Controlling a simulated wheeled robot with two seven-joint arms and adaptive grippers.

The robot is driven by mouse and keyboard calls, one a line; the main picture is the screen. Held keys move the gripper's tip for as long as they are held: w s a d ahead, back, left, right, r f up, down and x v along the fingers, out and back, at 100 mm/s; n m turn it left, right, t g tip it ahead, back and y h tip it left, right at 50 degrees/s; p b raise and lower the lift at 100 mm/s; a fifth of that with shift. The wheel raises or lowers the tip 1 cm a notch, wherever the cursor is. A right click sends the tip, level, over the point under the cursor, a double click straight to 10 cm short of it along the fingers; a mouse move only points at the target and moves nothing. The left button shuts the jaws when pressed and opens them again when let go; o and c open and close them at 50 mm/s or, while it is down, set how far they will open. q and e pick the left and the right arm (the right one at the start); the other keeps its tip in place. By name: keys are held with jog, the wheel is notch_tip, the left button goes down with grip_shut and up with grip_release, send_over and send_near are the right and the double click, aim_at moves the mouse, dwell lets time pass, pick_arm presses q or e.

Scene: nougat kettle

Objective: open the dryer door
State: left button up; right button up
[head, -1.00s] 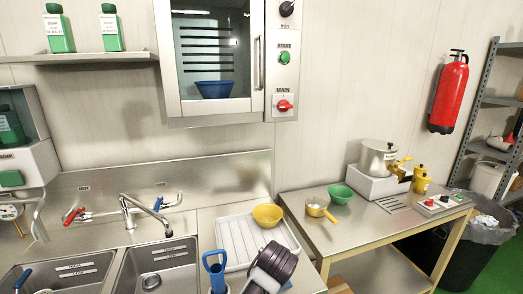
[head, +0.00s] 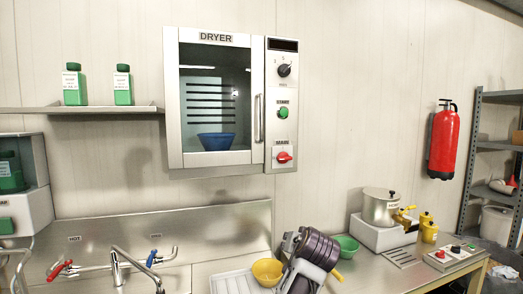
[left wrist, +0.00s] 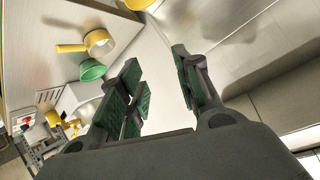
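The dryer (head: 230,38) hangs on the wall at the upper middle of the head view. Its glass door (head: 208,120) is shut, with a vertical metal handle (head: 258,118) on the right edge. A blue bowl (head: 215,141) sits behind the glass. My left gripper (head: 291,241) is below and to the right of the handle, well apart from it, in front of the counter. In the left wrist view its two fingers (left wrist: 157,62) are spread with nothing between them. My right gripper is not in view.
The dryer's control panel (head: 283,105) is right of the handle. A yellow bowl (head: 267,272) and a green bowl (head: 346,247) stand near my left arm. A steel pot (head: 381,208) is further right. The tap (head: 117,268) is at lower left. The wall below the dryer is clear.

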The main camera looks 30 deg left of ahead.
pick_arm(q)
jog(key=s+r+n+y, duration=0.2)
jog(key=r+n+y, duration=0.2)
jog(key=r, duration=1.7)
jog(key=s+r+n+y, duration=0.3)
jog(key=r+n+y, duration=0.1)
jog(key=r, duration=1.8)
jog(key=shift+s+r+n+g, duration=0.15)
jog(key=shift+s+n+g, duration=0.2)
jog(key=shift+n, duration=0.15)
jog(key=shift+w+a, duration=0.1)
jog(key=shift+a, duration=0.1)
jog(key=p+x, duration=0.4)
jog(key=x, duration=0.9)
jog(key=shift+a, duration=0.2)
jog(key=shift+w, duration=0.15)
